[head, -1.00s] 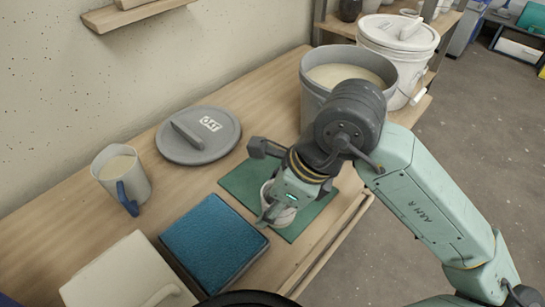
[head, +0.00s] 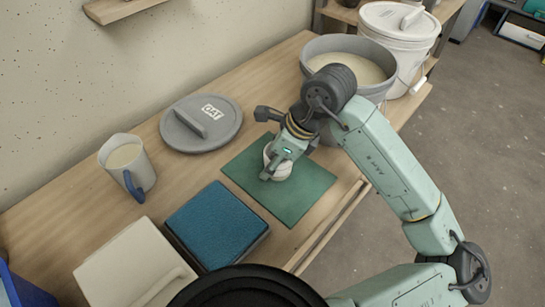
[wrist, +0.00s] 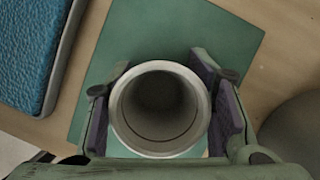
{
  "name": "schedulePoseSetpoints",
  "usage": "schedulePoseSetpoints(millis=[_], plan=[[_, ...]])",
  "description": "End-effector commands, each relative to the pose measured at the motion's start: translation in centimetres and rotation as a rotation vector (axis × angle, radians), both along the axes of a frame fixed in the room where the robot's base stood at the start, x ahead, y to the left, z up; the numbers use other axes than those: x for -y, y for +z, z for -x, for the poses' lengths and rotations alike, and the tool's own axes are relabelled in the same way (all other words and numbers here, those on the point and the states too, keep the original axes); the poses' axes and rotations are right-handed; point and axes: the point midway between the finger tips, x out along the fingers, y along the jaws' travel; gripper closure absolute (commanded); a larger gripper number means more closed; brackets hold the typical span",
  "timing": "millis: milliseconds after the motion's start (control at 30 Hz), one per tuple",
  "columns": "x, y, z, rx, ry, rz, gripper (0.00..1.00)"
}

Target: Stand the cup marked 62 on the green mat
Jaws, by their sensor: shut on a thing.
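A pale grey-white cup (head: 283,169) is held upright over the green mat (head: 295,205). My gripper (head: 275,170) is shut on it, one finger pad on each side. In the wrist view the cup's open round mouth (wrist: 159,72) faces the camera, between the two dark pads, and its inside looks empty. The green mat (wrist: 180,30) spreads behind and beside it. I cannot tell whether the cup's base touches the mat. No number is visible on the cup; its mark is hidden or turned away.
A blue pad (head: 217,222) lies left of the mat, with a cream box (head: 130,265) beyond it. A grey lid (head: 200,135) and a blue-handled jug (head: 128,160) lie toward the wall. A grey bucket (head: 385,85) and a white bucket (head: 400,20) stand at the far end.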

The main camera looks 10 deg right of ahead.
Motion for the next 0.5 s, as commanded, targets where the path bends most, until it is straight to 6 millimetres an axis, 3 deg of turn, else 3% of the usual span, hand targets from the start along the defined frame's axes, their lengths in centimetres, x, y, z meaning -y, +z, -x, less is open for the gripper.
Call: schedulePoseSetpoints(millis=[300, 333, 500], plan=[[0.0, -0.44, 0.0, 0.0, 0.0, 0.0, 0.86], [0.0, -0.4, 0.0, 0.0, 0.0, 0.0, 0.52], [0.0, -0.28, 0.01, 0.0, 0.0, 0.0, 0.4]])
